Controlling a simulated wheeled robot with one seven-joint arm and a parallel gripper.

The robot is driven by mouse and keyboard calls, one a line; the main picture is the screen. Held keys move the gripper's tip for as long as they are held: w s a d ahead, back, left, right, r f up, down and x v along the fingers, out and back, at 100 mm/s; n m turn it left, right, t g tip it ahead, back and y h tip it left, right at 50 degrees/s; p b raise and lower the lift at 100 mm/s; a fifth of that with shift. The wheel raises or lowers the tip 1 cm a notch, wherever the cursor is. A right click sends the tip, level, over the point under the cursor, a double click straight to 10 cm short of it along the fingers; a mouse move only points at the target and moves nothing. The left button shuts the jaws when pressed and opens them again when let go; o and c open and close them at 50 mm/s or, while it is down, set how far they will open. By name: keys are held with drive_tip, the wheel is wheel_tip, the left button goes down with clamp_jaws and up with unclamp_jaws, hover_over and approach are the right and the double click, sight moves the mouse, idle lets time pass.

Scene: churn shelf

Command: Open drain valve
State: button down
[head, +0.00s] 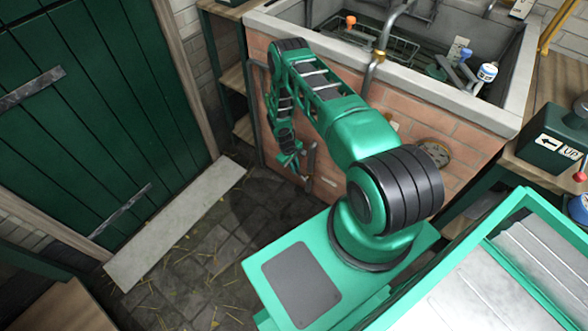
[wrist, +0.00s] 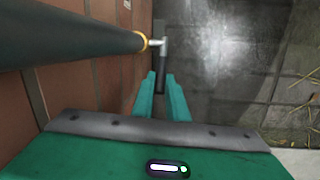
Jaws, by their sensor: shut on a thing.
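The drain valve (wrist: 154,43) shows in the wrist view as a brass ring and a pale metal stem at the end of a thick dark pipe (wrist: 70,38). A dark lever (wrist: 161,76) hangs from the stem toward my fingers. My gripper (wrist: 162,78) is shut on the lever, its two green fingertips on either side of it. In the head view my gripper (head: 291,160) is low in front of the brick sink base, and my arm hides most of the valve there.
The stone sink (head: 450,100) above holds a wire rack and several tools. Its brick base (head: 400,135) is close beside my gripper. A green door (head: 90,110) is at left. The paved floor (head: 210,250), with straw and a dark damp patch, is open.

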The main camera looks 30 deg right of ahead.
drive_tip(key=c, duration=1.7)
unclamp_jaws()
drive_tip(key=shift+c, duration=0.2)
wheel_tip(320, 180, up, 10)
drive_tip(key=a, duration=0.1)
drive_tip(key=shift+w+a+r, duration=0.25)
drive_tip(key=shift+w+a, duration=0.1)
drive_tip(key=shift+w, duration=0.1)
drive_tip(key=shift+c, duration=0.4)
